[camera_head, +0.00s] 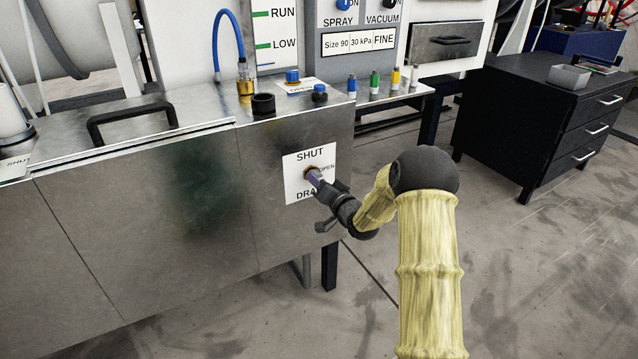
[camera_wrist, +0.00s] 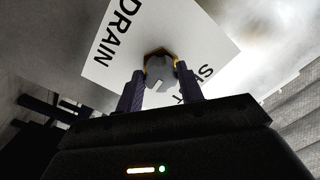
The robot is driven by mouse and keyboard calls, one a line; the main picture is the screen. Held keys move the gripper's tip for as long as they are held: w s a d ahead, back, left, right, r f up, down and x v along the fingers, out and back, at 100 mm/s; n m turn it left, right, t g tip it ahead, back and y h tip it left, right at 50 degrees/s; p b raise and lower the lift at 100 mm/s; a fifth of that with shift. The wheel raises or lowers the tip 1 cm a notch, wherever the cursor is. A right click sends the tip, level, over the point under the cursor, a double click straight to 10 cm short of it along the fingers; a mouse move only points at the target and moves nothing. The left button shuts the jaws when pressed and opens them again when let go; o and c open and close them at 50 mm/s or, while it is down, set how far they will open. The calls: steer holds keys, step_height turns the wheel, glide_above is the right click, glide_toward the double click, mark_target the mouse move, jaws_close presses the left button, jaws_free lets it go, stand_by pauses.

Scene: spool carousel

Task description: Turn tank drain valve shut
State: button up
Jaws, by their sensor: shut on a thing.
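The drain valve (camera_head: 309,171) is a small brass fitting on the front of the steel tank (camera_head: 190,215). A white label (camera_head: 293,182) around it reads SHUT above, OPEN to the right and DRAIN below, partly covered. My gripper (camera_head: 315,178) reaches it from the front right. In the wrist view the two purple fingers of my gripper (camera_wrist: 160,78) close on either side of the valve's grey knob (camera_wrist: 158,70), which has a brass rim behind it. The fingers hide part of the knob, and I cannot tell its turn angle.
A blue hose (camera_head: 241,40) and several small valves stand on the tank top. Coloured bottles (camera_head: 374,82) stand on a side shelf. A black drawer cabinet (camera_head: 540,115) is at the right. The floor (camera_head: 530,270) in front is clear.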

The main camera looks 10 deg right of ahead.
steer(key=shift+d+n+h+b, duration=0.1)
steer(key=shift+n+h+b, duration=0.3)
steer(key=shift+n+b, duration=5.35)
steer(key=n+p, duration=0.5)
steer(key=o, duration=1)
steer(key=shift+s, duration=0.1)
steer(key=p+v, duration=0.4)
steer(key=v, duration=1.3)
steer(key=shift+r, duration=0.3)
